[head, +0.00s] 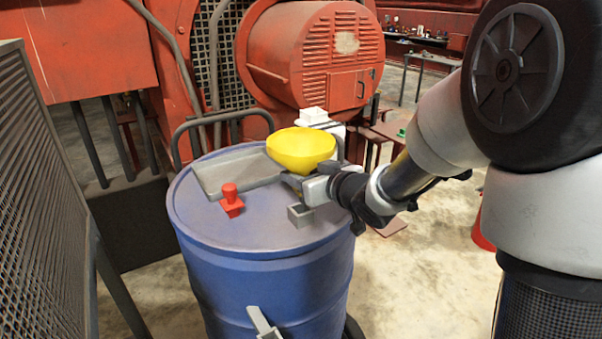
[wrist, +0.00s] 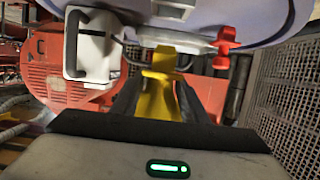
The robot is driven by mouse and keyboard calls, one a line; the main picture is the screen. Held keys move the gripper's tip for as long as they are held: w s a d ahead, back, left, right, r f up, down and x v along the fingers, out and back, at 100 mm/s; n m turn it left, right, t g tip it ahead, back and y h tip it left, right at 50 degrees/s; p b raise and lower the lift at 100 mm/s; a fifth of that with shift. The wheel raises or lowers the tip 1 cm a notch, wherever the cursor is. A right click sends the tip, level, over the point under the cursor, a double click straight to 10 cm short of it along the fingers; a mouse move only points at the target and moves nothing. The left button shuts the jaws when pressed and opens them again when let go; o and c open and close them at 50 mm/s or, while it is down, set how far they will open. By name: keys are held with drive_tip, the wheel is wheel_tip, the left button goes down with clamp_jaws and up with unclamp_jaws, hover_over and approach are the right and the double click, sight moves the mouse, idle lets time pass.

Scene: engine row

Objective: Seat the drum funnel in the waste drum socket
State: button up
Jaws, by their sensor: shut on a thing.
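The yellow drum funnel (head: 301,150) is upright, wide mouth up, above the blue waste drum (head: 265,238). My gripper (head: 294,184) is shut on its lower part. The wrist view shows yellow funnel parts (wrist: 158,98) between my dark fingers (wrist: 160,108). A small grey square socket (head: 300,215) stands on the lid, just in front of my gripper and nearer the camera than the funnel. The funnel's lower end is hidden behind my gripper in the head view, so its height above the lid cannot be told.
A red plug-shaped piece (head: 231,203) stands on the lid left of the socket. A grey tray (head: 235,170) lies behind it. A white container (head: 314,118) stands behind the funnel; it also shows in the wrist view (wrist: 92,45). A mesh panel (head: 40,200) is at left.

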wheel_tip(320, 180, down, 8)
drive_tip(key=b, duration=0.6)
drive_tip(key=shift+r, duration=0.25)
idle(0.4)
drive_tip(key=o, duration=1.2)
drive_tip(key=b+v, duration=0.1)
drive_tip(key=v, duration=1.6)
drive_tip(key=shift+s+d+r+b, duration=0.1)
drive_tip(key=shift+s+r+b, duration=0.1)
drive_tip(key=shift+b, duration=0.1)
drive_tip(key=shift+w, duration=0.1)
